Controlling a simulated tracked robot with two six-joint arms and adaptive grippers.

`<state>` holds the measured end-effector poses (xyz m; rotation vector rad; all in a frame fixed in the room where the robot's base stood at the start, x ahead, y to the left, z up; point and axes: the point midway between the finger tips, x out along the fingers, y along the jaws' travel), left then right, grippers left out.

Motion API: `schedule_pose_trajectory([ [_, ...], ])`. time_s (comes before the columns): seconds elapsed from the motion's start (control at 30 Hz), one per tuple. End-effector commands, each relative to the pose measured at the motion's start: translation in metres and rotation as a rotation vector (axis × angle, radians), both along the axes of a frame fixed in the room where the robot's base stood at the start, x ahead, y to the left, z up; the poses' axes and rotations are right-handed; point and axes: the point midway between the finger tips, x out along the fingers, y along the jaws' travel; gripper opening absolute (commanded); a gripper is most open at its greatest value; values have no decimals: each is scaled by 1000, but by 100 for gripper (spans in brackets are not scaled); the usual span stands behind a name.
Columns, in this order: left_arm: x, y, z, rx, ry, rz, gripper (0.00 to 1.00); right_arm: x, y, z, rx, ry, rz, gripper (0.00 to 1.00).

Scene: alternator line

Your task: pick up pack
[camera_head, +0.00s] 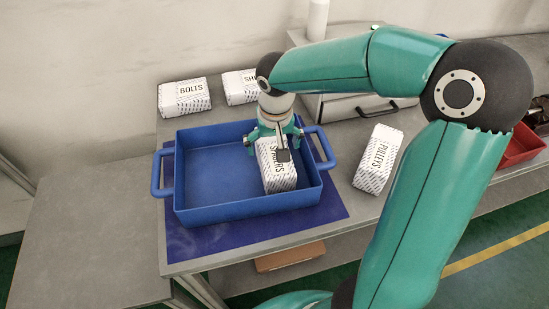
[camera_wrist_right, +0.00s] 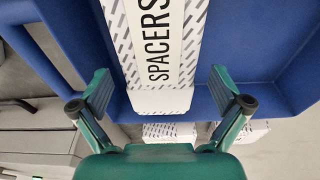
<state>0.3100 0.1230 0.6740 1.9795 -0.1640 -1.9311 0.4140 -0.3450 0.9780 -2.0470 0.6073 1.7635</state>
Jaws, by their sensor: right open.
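A white box-shaped pack marked SPACERS (camera_head: 280,181) is in the right part of the blue tray (camera_head: 248,208). In the wrist view the SPACERS pack (camera_wrist_right: 160,52) lies between the lines of the two fingers, with a gap on each side. My right gripper (camera_head: 274,143) is over the pack's far end. Its fingers are spread wide in the wrist view (camera_wrist_right: 160,90), and it holds nothing. Part of the pack's top is hidden by the gripper in the head view. My left gripper is not in view.
Packs marked BOLTS (camera_head: 184,98) and SH... (camera_head: 240,87) stand behind the tray. A PULLEYS pack (camera_head: 378,160) stands right of it, near my right arm. The tray sits on a dark blue mat (camera_head: 200,246). A drawer unit (camera_head: 350,107) is behind right. The tray's left part is empty.

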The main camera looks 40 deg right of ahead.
Motion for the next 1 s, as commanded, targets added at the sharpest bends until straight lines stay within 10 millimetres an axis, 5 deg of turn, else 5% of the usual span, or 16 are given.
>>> schedule_pose_trajectory([
  [0.5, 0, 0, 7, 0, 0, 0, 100, 0, 0, -53, 0, 3, 4, 100],
  [0.77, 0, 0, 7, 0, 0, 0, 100, 1, 1, -55, 0, 0, 5, 100],
  [1.0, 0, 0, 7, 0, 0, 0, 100, 1, 1, -55, 0, 0, 5, 62],
])
